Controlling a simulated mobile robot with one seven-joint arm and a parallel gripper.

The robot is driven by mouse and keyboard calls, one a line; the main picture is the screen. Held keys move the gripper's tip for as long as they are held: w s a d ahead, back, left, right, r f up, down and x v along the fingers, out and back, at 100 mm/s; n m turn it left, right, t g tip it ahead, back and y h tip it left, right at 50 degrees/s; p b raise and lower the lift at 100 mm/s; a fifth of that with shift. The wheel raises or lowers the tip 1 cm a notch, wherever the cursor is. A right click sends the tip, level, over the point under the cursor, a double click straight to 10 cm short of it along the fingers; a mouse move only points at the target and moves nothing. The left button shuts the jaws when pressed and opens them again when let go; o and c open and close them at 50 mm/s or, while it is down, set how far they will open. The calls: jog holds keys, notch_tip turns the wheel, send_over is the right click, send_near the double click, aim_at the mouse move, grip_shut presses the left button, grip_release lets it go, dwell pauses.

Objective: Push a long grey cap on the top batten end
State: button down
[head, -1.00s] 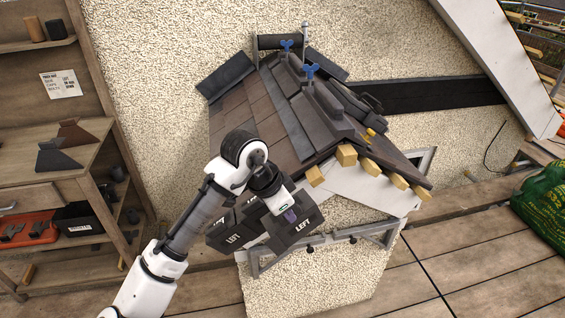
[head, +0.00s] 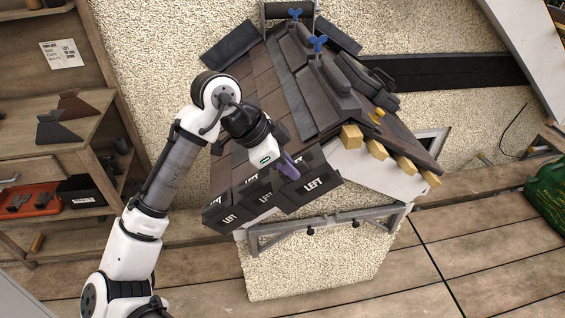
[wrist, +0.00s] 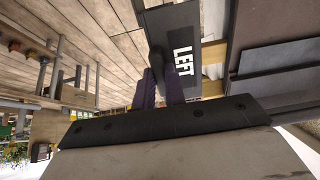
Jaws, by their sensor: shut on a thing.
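My gripper (head: 290,166), with purple fingers, is shut on a long grey cap (head: 318,184) marked LEFT. The cap is near the upper end of the roof's left-hand front edge. In the wrist view the cap (wrist: 182,62) lies just beyond the fingers (wrist: 162,84), and pale wood (wrist: 213,62) shows right beside it. The fingers partly hide the join, so I cannot tell whether the cap is seated on the top batten end. More grey caps marked LEFT (head: 230,218) sit lower along this same edge.
Bare yellow batten ends (head: 351,137) stick out along the right-hand front edge. Blue clamps (head: 317,42) stand on the ridge. A metal bracket (head: 325,228) runs below the roof. A shelf unit with a red tray (head: 35,202) stands at left. The plank floor in front is clear.

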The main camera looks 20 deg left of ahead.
jog(key=shift+b+x, duration=1.05)
jog(key=shift+x, duration=0.85)
jog(key=shift+w+a+r, duration=0.15)
jog(key=shift+w+a, duration=0.1)
jog(key=shift+w, duration=0.05)
jog(key=shift+w+a+p, duration=0.3)
jog(key=shift+w+a, duration=0.3)
jog(key=shift+w, duration=0.25)
jog(key=shift+w+a+p, duration=0.25)
jog(key=shift+w+a, duration=0.15)
jog(key=shift+w, duration=0.2)
jog(key=shift+w+a+p, duration=0.25)
jog(key=shift+w+a, duration=0.15)
jog(key=shift+w, duration=0.15)
jog(key=shift+w+a, duration=0.2)
jog(key=shift+w, duration=0.05)
jog(key=shift+w+a, duration=0.3)
jog(key=shift+w, duration=0.15)
dwell(0.3)
jog(key=c, duration=1.4)
grip_release()
jog(key=shift+o, duration=0.2)
jog(key=shift+r+p, duration=0.1)
jog(key=shift+p, duration=0.25)
